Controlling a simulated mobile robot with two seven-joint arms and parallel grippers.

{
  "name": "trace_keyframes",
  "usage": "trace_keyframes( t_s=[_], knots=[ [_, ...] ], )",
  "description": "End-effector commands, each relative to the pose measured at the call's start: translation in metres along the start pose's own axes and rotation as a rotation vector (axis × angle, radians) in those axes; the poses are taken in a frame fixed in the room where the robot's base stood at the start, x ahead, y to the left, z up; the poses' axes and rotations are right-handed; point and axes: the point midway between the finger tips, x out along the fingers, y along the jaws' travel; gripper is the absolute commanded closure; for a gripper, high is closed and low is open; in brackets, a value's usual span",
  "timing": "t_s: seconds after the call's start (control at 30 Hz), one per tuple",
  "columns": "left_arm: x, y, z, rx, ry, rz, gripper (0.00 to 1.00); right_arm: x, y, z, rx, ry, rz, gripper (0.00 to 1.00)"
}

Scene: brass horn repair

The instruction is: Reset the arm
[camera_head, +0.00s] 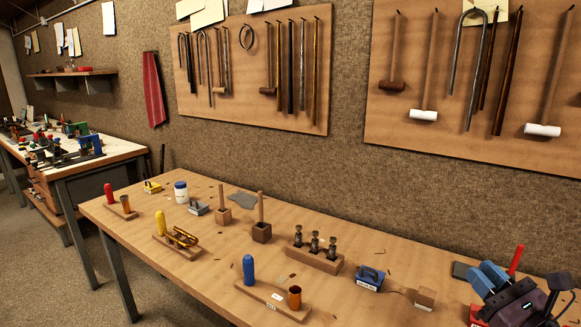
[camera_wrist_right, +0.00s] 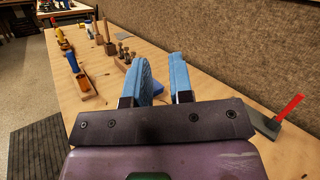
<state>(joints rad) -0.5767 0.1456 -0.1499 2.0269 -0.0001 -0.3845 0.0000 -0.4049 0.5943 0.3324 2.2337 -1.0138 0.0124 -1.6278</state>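My right gripper (camera_head: 487,277) is at the lower right of the head view, above the right end of the wooden workbench (camera_head: 352,300). In the right wrist view its two blue fingers (camera_wrist_right: 163,75) stand apart with a clear gap. My left gripper is in neither view.
Close to my right arm are a red-handled tool (camera_head: 516,260) and a small wooden block (camera_head: 425,298). A wooden rack with metal valves (camera_head: 315,256) and a blue-handled tool (camera_head: 249,269) stand further left.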

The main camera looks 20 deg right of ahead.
Motion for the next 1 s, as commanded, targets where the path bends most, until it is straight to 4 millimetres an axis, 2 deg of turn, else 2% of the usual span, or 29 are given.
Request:
trace_keyframes(
  t_s=[0.2, 0.33, 0.47, 0.6, 0.7, 0.8, 1.0],
  knots=[
    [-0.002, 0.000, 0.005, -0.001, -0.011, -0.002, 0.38, -0.031, 0.004, -0.036, 0.704, 0.045, -0.341, 0.79],
    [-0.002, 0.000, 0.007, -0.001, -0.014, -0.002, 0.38, -0.057, 0.016, -0.067, 1.113, 0.069, -0.577, 0.79],
    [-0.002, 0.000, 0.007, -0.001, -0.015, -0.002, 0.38, -0.089, 0.040, -0.098, 1.491, 0.091, -0.843, 0.79],
    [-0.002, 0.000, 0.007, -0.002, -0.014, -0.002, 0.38, -0.127, 0.081, -0.127, 1.846, 0.111, -1.172, 0.79],
    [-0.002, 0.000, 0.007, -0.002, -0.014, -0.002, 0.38, -0.151, 0.113, -0.140, 2.032, 0.121, -1.406, 0.79],
    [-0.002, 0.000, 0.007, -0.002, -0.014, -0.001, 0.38, -0.170, 0.139, -0.145, 2.145, 0.128, -1.598, 0.79],
    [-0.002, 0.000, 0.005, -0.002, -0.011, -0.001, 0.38, -0.197, 0.178, -0.146, 2.255, 0.136, -1.889, 0.79]
  ],
)
